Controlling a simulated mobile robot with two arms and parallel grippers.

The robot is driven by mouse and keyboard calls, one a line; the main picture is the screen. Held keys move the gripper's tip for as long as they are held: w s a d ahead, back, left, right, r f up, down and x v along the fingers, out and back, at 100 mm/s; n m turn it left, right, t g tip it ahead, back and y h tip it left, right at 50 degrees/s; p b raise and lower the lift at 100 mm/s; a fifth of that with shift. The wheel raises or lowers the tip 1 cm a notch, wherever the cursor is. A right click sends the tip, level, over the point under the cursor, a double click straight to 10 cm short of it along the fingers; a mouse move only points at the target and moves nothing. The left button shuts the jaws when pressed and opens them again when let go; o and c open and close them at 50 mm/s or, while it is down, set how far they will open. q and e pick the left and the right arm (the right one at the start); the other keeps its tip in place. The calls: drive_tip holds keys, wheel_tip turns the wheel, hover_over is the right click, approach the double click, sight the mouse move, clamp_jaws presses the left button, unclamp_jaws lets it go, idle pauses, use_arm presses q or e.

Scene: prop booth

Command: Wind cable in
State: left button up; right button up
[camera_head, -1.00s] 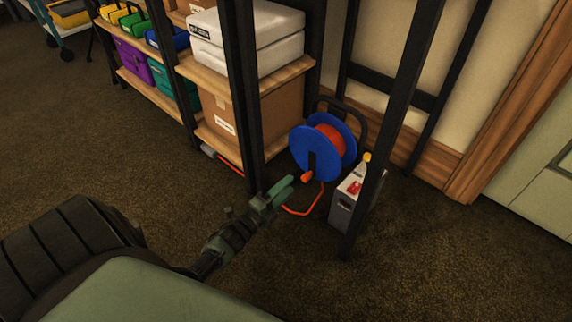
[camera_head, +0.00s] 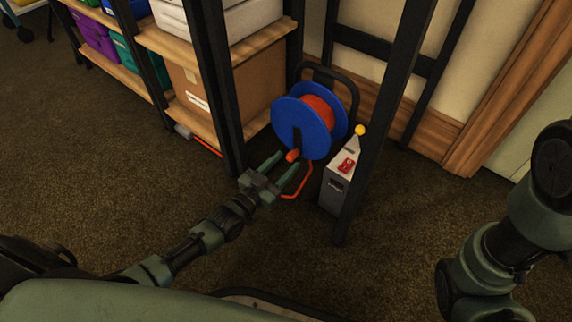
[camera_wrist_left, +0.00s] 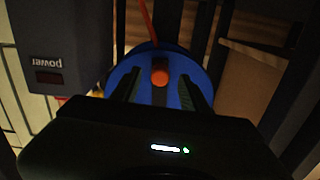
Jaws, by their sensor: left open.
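A blue cable reel (camera_head: 290,118) with orange cable (camera_head: 320,108) wound on it stands on the floor under a black frame handle, beside the shelf. Its orange crank knob (camera_head: 292,156) faces my left gripper (camera_head: 283,167). The gripper is open, with its green fingers on either side of the knob and not closed on it. In the left wrist view the knob (camera_wrist_left: 160,73) lies between the two fingers, in front of the blue disc (camera_wrist_left: 146,58). A loose orange cable (camera_head: 303,186) runs down from the reel to the floor. My right gripper is out of view.
A grey box (camera_head: 340,184) with a red switch and yellow knob stands right of the reel, behind a black post (camera_head: 384,130). Another post (camera_head: 215,90) and the shelf with a cardboard box (camera_head: 240,85) stand left. Carpet in front is clear.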

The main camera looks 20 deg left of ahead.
use_arm(q)
drive_tip(key=shift+x, duration=0.9)
clamp_jaws()
idle(0.8)
